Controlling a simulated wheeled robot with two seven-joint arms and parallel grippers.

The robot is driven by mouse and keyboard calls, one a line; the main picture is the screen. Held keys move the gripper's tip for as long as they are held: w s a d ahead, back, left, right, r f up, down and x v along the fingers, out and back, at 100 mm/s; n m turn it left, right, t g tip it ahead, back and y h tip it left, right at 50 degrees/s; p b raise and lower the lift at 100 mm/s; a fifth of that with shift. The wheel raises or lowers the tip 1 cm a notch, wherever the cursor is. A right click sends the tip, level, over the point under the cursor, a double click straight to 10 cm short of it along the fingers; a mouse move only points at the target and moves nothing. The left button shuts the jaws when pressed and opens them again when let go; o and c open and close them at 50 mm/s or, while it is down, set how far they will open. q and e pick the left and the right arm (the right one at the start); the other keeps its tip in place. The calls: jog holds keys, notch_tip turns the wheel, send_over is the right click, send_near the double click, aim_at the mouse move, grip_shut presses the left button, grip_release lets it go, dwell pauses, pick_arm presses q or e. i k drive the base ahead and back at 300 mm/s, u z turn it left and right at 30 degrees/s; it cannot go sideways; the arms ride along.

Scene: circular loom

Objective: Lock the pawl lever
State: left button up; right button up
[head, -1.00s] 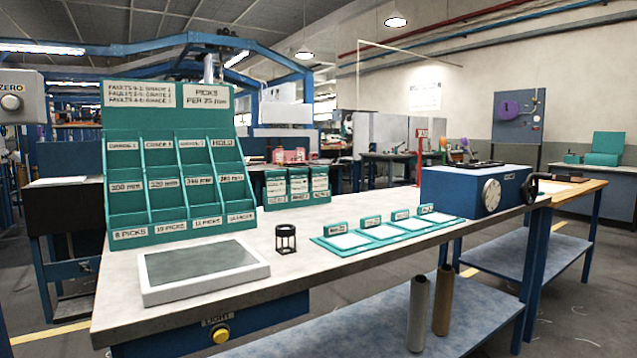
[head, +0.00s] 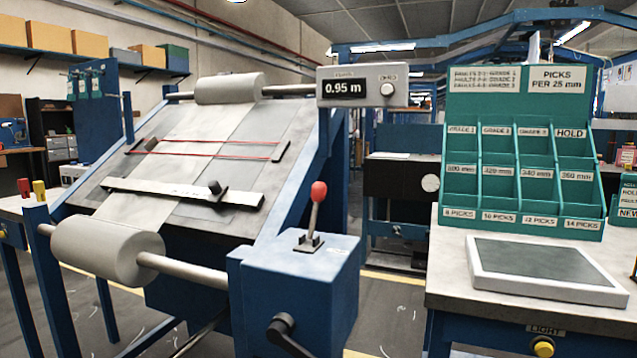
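A lever with a red knob (head: 319,191) stands nearly upright, leaning slightly, in a dark slotted bracket (head: 309,241) on top of a blue box (head: 300,285). I take this to be the pawl lever; the small label beside it is too small to read. A black crank handle (head: 287,336) is on the box's front. The box sits at the right end of the front roller's shaft (head: 190,271). Neither of my grippers is in view.
A fabric roll (head: 108,250) is on the front shaft, below a sloped inspection board (head: 272,187). A counter (head: 358,88) reads 0.95 m. At right, a bench (head: 450,262) holds a green sorting rack (head: 520,150) and a light panel (head: 545,270). Open floor lies between.

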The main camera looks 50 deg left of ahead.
aim_at(318, 190)
jog(key=u, duration=1.8)
jog(key=i, duration=0.4)
jog(key=z, duration=0.3)
